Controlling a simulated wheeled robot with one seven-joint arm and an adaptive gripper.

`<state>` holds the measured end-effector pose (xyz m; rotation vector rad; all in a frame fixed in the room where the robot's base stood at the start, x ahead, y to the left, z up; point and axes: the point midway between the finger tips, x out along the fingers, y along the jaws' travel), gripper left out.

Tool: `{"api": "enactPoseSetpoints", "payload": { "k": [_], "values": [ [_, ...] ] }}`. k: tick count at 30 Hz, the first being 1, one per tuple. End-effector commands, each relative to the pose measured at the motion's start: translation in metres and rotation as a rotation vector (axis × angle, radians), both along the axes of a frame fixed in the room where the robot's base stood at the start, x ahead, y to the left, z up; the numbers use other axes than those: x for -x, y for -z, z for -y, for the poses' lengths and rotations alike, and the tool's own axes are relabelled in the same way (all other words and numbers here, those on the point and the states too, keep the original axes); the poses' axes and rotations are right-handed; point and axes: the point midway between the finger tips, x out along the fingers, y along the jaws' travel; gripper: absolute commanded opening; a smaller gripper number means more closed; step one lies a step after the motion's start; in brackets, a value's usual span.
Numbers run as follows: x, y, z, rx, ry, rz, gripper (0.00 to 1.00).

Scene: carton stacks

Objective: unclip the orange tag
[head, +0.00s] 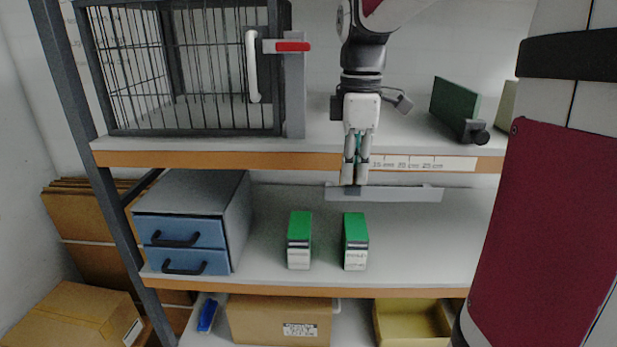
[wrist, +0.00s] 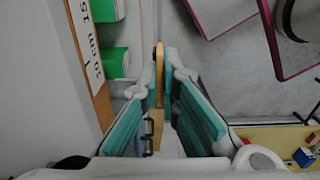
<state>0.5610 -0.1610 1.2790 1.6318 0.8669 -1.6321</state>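No clearly orange tag shows in the head view. In the wrist view a narrow tan-orange strip (wrist: 159,70) with a rounded end lies between my fingers; I cannot tell whether it is the tag seen edge-on. Small metal parts (wrist: 148,126) show beside it. My gripper (head: 355,184) points down in front of the upper shelf edge, left of the ruler label (head: 420,164), with its tips by a grey strip (head: 405,193). In the wrist view its teal-padded fingers (wrist: 158,85) stand apart, with gaps visible beside the strip. A small dark piece at the tips is unclear.
A wire cage (head: 190,65) with a red-handled latch (head: 292,47) stands on the upper shelf (head: 230,145), left of my arm. Two green-topped boxes (head: 300,226) (head: 355,228) and a blue drawer unit (head: 182,235) stand on the shelf below. A yellow bin (head: 410,325) is lower still.

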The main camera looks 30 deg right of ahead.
Motion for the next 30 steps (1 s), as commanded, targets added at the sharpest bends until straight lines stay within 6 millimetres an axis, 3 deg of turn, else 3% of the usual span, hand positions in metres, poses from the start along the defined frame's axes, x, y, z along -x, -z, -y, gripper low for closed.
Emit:
{"api": "enactPoseSetpoints", "payload": {
  "k": [30],
  "values": [
    [0.0003,-0.0068,0.0001,0.0,0.0,0.0,0.0]
  ]
}}
